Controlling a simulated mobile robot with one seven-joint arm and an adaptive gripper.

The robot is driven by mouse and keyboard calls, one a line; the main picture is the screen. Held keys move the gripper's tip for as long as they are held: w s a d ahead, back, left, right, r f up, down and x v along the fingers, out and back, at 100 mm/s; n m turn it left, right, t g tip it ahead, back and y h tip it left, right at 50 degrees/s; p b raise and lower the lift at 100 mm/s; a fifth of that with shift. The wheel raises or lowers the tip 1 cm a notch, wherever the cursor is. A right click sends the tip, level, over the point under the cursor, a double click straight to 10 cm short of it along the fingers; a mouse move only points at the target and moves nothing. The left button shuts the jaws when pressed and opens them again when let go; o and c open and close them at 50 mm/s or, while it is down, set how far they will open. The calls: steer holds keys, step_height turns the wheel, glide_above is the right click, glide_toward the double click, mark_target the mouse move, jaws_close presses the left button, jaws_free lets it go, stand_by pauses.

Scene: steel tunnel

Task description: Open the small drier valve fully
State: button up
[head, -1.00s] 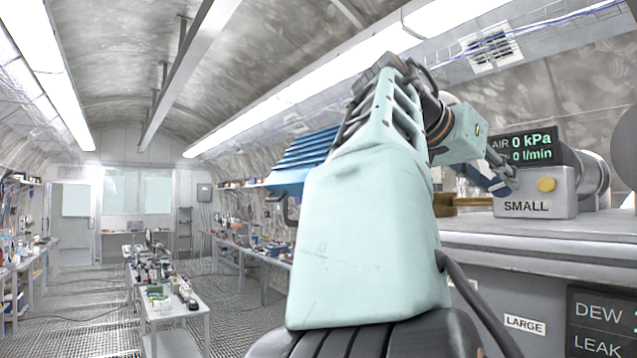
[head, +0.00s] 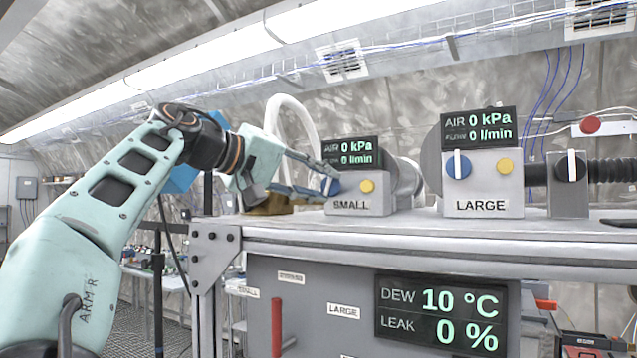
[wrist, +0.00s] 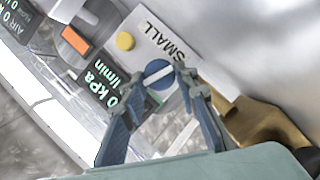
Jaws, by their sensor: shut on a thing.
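The small drier valve is a round blue knob (head: 333,186) on the front of the grey box labelled SMALL (head: 372,206). In the wrist view the knob (wrist: 158,73) shows a pale line across its face, slanted in that picture. My gripper (head: 324,184) reaches it from the left in the head view and is shut on the knob. In the wrist view my gripper (wrist: 160,86) has one finger on each side of the knob. The fingers hide much of the knob in the head view. The small display (head: 352,152) reads 0 kPa and 0 l/min.
A yellow button (head: 367,186) sits close beside the knob. The LARGE box (head: 483,188) stands to the right, its blue knob (head: 458,165) marked by an upright white line. A brass-coloured part (wrist: 250,120) lies near my fingers. The lower panel (head: 440,315) reads 10 °C and 0 %.

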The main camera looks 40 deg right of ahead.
steer(key=shift+w+f+n+g+h, duration=0.15)
steer(key=shift+n+g+h, duration=0.4)
steer(key=shift+n, duration=0.75)
steer(key=o, duration=1.1)
steer(key=shift+a, duration=0.15)
steer(key=a, duration=0.7)
steer(key=w+a+r, duration=0.1)
steer(key=a, duration=0.3)
steer(key=shift+a, duration=0.35)
